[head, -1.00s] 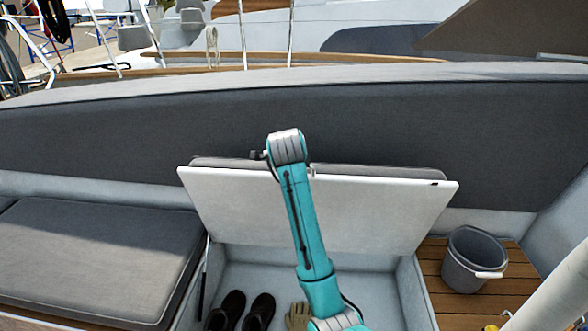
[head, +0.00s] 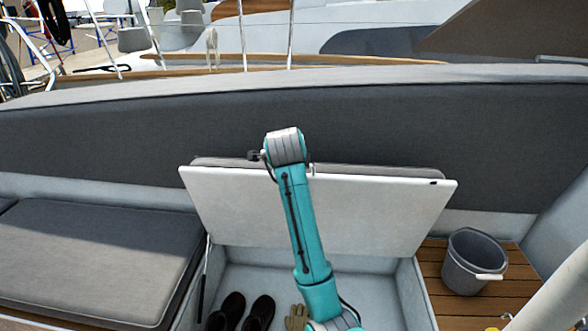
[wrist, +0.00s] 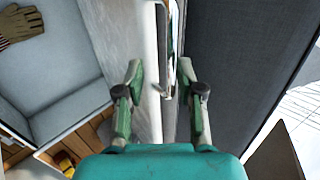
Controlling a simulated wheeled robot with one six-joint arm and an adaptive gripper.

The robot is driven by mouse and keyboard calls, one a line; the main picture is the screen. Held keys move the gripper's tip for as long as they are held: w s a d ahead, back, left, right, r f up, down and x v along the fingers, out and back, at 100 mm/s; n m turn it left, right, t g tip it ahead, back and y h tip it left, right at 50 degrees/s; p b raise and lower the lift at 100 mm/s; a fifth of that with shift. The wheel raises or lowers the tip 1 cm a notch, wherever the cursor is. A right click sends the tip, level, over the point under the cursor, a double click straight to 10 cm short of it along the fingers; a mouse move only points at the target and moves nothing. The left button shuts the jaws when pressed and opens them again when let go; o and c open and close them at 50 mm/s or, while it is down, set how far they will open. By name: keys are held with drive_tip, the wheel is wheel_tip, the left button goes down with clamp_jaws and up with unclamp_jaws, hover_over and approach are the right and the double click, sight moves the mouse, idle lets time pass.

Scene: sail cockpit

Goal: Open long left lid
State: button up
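The long left lid (head: 235,207) stands raised and steeply tilted over an open locker in the head view, its white underside facing me and its grey cushion (head: 385,171) behind. My gripper is mostly hidden behind my wrist in the head view, at the lid's top edge. In the wrist view my gripper (wrist: 162,70) has its fingers apart, one on each side of the lid's edge (wrist: 150,45). A metal fitting (wrist: 166,50) lies between the fingers. I cannot tell whether either finger touches the lid.
The open locker holds dark shoes (head: 245,310) and gloves (head: 297,317). A closed grey-cushioned seat (head: 95,255) is at left. The padded backrest (head: 390,125) rises close behind the lid.

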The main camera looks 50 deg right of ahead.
drive_tip(key=v, duration=0.9)
drive_tip(key=shift+a, duration=0.15)
drive_tip(key=shift+s, duration=0.15)
drive_tip(key=s+f+m+g+h, duration=0.2)
drive_tip(key=s+f+h, duration=0.35)
drive_tip(key=s, duration=0.45)
drive_tip(key=s+f+m+g+h, duration=0.25)
drive_tip(key=s+f+h, duration=0.3)
drive_tip(key=s, duration=0.45)
drive_tip(key=s+a+f+n+t+y, duration=0.1)
drive_tip(key=s+a+n+t+y, duration=0.3)
drive_tip(key=a+n+t, duration=0.6)
drive_tip(key=s+a+f+n+t+y, duration=0.1)
drive_tip(key=s+a+n+t+y, duration=0.1)
drive_tip(key=s+a+n+t, duration=0.6)
drive_tip(key=s+a+f+n+g+y, duration=0.4)
drive_tip(key=s+a+f+n+y, duration=0.6)
drive_tip(key=n, duration=0.5)
drive_tip(key=shift+a+f+y, duration=0.3)
drive_tip(key=shift+f+y, duration=0.45)
drive_tip(key=shift+y, duration=0.45)
